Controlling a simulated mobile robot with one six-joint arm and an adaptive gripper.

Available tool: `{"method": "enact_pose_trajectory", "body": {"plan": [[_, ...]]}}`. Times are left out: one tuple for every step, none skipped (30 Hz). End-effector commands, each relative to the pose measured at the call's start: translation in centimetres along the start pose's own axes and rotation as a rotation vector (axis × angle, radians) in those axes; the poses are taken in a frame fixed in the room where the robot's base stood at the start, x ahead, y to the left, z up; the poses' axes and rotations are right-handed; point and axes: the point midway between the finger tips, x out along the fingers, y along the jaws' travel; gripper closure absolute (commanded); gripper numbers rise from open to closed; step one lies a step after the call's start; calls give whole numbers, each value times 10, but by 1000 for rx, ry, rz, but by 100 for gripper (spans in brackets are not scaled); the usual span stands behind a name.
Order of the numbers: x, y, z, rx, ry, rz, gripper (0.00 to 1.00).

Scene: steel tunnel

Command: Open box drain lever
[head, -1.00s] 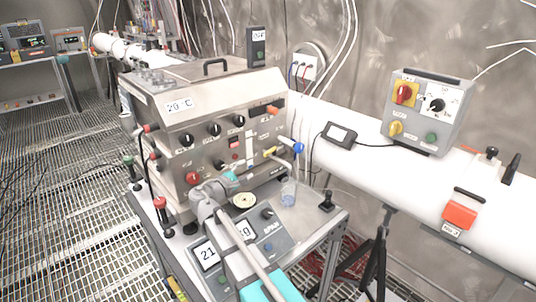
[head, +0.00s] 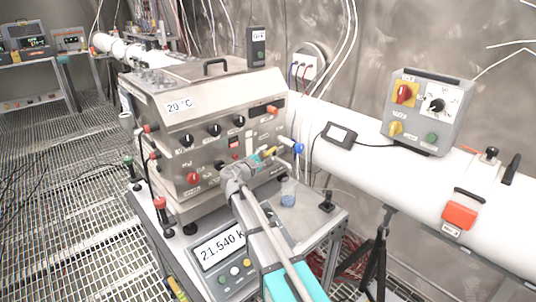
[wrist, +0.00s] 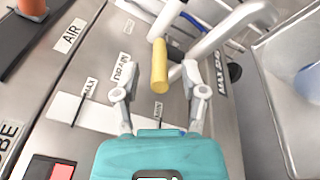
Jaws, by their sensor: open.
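The steel box (head: 215,130) stands on the table with knobs and switches on its front. Its yellow drain lever (head: 270,152) sticks out at the front right; in the wrist view the yellow lever (wrist: 160,66) is beside a label that reads DRAIN. My gripper (head: 252,164) is close in front of the lever. In the wrist view my gripper (wrist: 157,88) is open, with one finger on each side of the lever's end. The fingers look apart from the lever; the exact depth is hard to tell.
A pipe with a blue handle (head: 298,148) is right of the lever, above a beaker (head: 288,192) with blue liquid. A scale display (head: 222,246) stands below the arm. A red switch (wrist: 50,168) and an orange lever (wrist: 32,8) are on the box front. A white tube runs behind.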

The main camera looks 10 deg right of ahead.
Motion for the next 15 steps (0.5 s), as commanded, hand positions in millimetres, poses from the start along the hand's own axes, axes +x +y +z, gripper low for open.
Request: {"method": "enact_pose_trajectory", "body": {"plan": [[5,0,0,0,-1,0,45],[7,0,0,0,0,0,45],[8,0,0,0,0,0,45],[10,0,0,0,0,0,45],[11,0,0,0,0,0,45],[12,0,0,0,0,0,45],[12,0,0,0,0,0,45],[12,0,0,0,0,0,45],[12,0,0,0,0,0,45],[12,0,0,0,0,0,45],[12,0,0,0,0,0,45],[12,0,0,0,0,0,45],[12,0,0,0,0,0,45],[12,0,0,0,0,0,45],[12,0,0,0,0,0,45]]}}
